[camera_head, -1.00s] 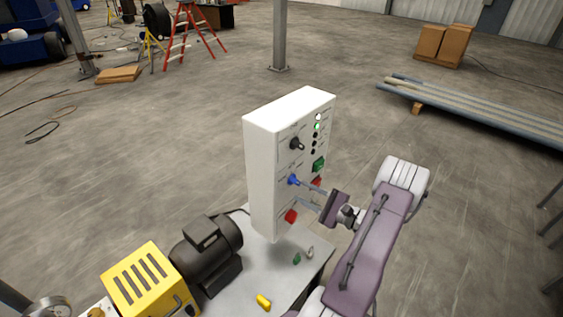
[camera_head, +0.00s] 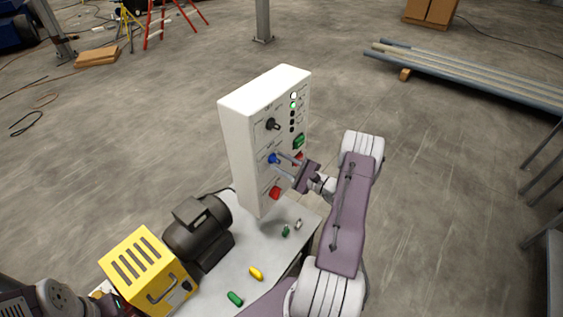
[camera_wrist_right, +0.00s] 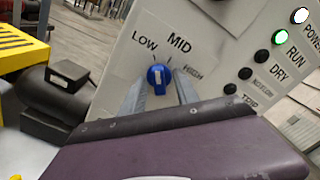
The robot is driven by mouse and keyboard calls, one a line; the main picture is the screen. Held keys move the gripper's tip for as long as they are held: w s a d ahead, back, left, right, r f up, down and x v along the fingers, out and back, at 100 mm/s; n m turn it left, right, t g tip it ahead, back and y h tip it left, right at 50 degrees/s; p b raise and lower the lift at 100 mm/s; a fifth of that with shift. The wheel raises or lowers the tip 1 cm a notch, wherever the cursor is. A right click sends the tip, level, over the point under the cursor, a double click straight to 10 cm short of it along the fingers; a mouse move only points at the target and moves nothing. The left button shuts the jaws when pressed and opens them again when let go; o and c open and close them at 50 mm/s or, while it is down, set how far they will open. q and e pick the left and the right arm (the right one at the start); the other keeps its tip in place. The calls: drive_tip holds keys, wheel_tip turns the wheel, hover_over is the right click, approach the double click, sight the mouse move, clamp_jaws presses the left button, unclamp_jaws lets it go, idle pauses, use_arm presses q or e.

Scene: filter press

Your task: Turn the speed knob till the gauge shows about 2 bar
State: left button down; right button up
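The blue speed knob (camera_head: 273,158) is on the front of the white control box, below a black knob. In the right wrist view the blue knob (camera_wrist_right: 158,78) sits under the labels LOW, MID and HIGH; its exact pointing is hard to tell. My right gripper (camera_head: 285,160) is at the knob. In the right wrist view its two fingers (camera_wrist_right: 160,88) stand apart, one on each side of the knob, with small gaps visible. No gauge face is visible now, so no pressure can be read. My left gripper is not in view.
The white box (camera_head: 240,140) also carries a black knob (camera_head: 272,124), a green button (camera_head: 298,141), a red button (camera_head: 275,193) and lamps, RUN lit green. A black motor (camera_head: 198,235) and yellow unit (camera_head: 145,270) stand left. Small yellow and green pieces lie on the bench (camera_head: 275,245).

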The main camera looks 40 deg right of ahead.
drive_tip(key=shift+w+a+r, duration=0.1)
drive_tip(key=shift+a, duration=0.25)
clamp_jaws()
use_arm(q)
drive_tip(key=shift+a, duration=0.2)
use_arm(e)
drive_tip(key=shift+d, duration=0.1)
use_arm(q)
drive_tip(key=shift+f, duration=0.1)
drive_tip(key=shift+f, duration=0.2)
use_arm(e)
drive_tip(key=shift+m, duration=0.3)
drive_tip(key=m+b, duration=0.1)
drive_tip(key=m, duration=0.1)
drive_tip(key=shift+m+b, duration=0.4)
drive_tip(key=shift+d+m+b, duration=0.1)
drive_tip(key=shift+m+b, duration=0.25)
drive_tip(key=shift+m, duration=0.85)
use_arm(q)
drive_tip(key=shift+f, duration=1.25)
use_arm(e)
drive_tip(key=shift+d+m, duration=0.1)
drive_tip(key=shift+m, duration=1.3)
